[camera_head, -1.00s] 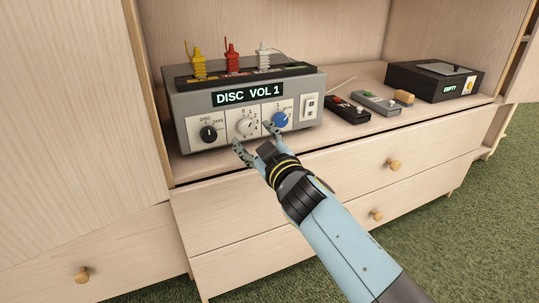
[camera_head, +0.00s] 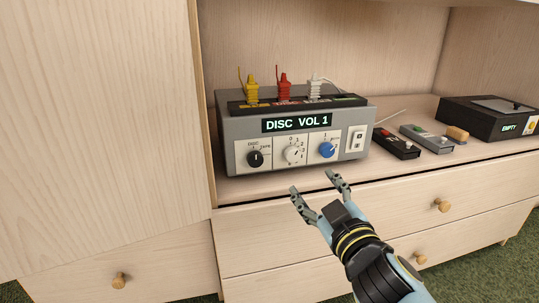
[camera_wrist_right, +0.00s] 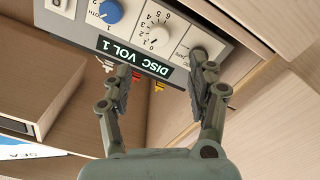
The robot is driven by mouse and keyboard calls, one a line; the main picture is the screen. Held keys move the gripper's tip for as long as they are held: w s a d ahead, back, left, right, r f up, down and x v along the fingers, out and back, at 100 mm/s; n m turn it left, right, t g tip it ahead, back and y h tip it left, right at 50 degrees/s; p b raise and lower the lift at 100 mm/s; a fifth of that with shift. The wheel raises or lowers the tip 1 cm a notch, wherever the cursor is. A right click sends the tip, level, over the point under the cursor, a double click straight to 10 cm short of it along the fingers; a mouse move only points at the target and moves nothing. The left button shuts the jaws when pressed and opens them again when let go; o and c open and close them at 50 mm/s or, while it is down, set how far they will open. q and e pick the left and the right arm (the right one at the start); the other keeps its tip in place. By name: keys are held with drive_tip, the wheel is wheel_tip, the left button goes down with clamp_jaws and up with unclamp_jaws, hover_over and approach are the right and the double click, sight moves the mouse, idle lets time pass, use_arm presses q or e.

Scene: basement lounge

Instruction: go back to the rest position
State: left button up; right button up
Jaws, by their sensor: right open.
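My right gripper (camera_head: 318,190) is open and empty, in front of the shelf edge and below the grey control box (camera_head: 240,128). Its two fingers stand apart with a clear gap to the box's knobs in the head view. In the right wrist view the open gripper (camera_wrist_right: 160,85) shows with the box (camera_wrist_right: 225,45) upside down beyond it. The box's display (camera_head: 297,122) reads DISC VOL 1. A black knob (camera_head: 255,159), a white knob (camera_head: 292,154) and a blue knob (camera_head: 327,150) sit on its front. My left gripper is not in view.
Yellow (camera_head: 252,90), red (camera_head: 283,90) and white (camera_head: 314,90) plugs stand on the box. Drawers with knobs (camera_head: 443,205) are below.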

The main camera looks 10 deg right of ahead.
drive_tip(key=s+d+f+m+g+h, duration=0.2)
drive_tip(key=s+d+f+g, duration=0.25)
drive_tip(key=s+f, duration=0.5)
drive_tip(key=s+d+f+m+g+h, duration=0.1)
drive_tip(key=s+d+f+m+g, duration=0.25)
drive_tip(key=s+d+f, duration=0.4)
use_arm(q)
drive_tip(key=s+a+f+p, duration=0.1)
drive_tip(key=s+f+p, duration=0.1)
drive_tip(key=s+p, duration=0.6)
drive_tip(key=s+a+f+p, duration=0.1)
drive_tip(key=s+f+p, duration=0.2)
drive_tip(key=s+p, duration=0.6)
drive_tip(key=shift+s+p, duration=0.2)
drive_tip(key=shift+p, duration=0.15)
use_arm(e)
drive_tip(key=s+f+g, duration=0.3)
drive_tip(key=s+f, duration=0.1)
drive_tip(key=s, duration=0.8)
drive_tip(key=s+f+g+y, duration=0.1)
drive_tip(key=s+f+g, duration=0.2)
drive_tip(key=s, duration=0.9)
drive_tip(key=s+f+g, duration=0.3)
drive_tip(key=s+f, duration=0.2)
drive_tip(key=s, duration=0.7)
drive_tip(key=shift+a+g+y, duration=0.3)
drive_tip(key=shift+a, duration=0.05)
